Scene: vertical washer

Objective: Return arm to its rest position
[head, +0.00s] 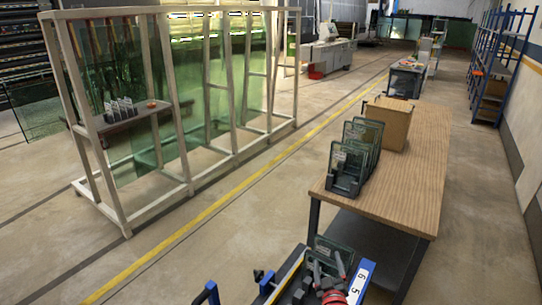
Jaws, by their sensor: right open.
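My right gripper (328,268) is at the bottom of the head view, right of centre. Its grey fingers are apart and I see nothing held between them. A red part of my arm shows just below it. The gripper is close to a blue frame with a yellow strip (290,270), and a small glass pane (336,250) stands beside the fingers. Whether they touch is not clear. My left gripper is not in view.
A wooden table (420,185) carries a rack of glass panes (352,160) and a cardboard box (390,122). A blue strip marked 6 and 5 (361,281) lies right of the gripper. A tall frame with large glass sheets (185,190) stands left. Floor between is clear.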

